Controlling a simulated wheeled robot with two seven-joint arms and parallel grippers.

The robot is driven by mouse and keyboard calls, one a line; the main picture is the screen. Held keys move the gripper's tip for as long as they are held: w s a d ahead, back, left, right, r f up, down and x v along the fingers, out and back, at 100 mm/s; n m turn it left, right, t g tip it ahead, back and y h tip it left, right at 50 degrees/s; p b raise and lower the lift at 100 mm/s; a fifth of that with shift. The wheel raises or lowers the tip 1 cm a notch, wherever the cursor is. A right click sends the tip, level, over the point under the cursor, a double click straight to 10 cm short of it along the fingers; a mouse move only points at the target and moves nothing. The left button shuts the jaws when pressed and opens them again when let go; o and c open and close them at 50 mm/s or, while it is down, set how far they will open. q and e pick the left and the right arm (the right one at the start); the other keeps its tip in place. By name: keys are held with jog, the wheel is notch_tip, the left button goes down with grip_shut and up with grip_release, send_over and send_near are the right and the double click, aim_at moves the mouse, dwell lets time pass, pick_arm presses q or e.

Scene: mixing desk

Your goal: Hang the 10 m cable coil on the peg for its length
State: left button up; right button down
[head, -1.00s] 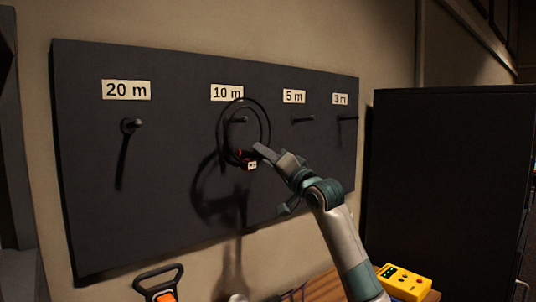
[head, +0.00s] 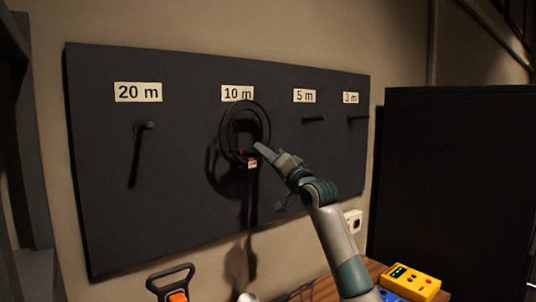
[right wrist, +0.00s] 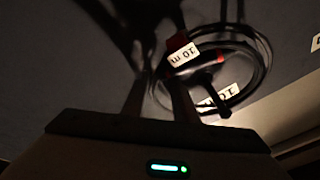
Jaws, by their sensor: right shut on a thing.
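The 10 m cable coil (head: 267,117) is a black ring with a red tie and a white tag, hanging upright in front of the board under the "10 m" label (head: 237,93). My right gripper (head: 260,149) is shut on its lower part near the tie. In the right wrist view the coil (right wrist: 268,60) and its "10 m" tag show beyond the fingers (right wrist: 160,85). The 10 m peg (right wrist: 212,88) appears within the ring's outline there; I cannot tell whether the ring is around it. In the head view that peg is hard to make out. My left gripper is out of view.
The dark board (head: 190,215) also bears the 20 m peg (head: 145,126), the 5 m peg (head: 314,119) and the 3 m peg (head: 357,118), all empty. A yellow device (head: 411,282) lies on the wooden desk below. A dark cabinet (head: 450,190) stands at the right.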

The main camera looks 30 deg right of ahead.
jog(key=shift+w+f+b, duration=0.45)
jog(key=shift+w, duration=0.2)
jog(key=shift+f+b, duration=0.25)
jog(key=shift+b, duration=0.1)
jog(key=shift+a+f, duration=0.1)
jog(key=c, duration=1.5)
grip_release()
jog(key=shift+o, duration=1.1)
jog(key=shift+w+f, duration=0.1)
jog(key=shift+w, duration=0.05)
jog(key=o, duration=1.3)
jog(key=shift+s+a, duration=0.1)
jog(key=shift+s, duration=0.1)
jog(key=shift+r, duration=0.2)
jog(key=shift+f, duration=0.15)
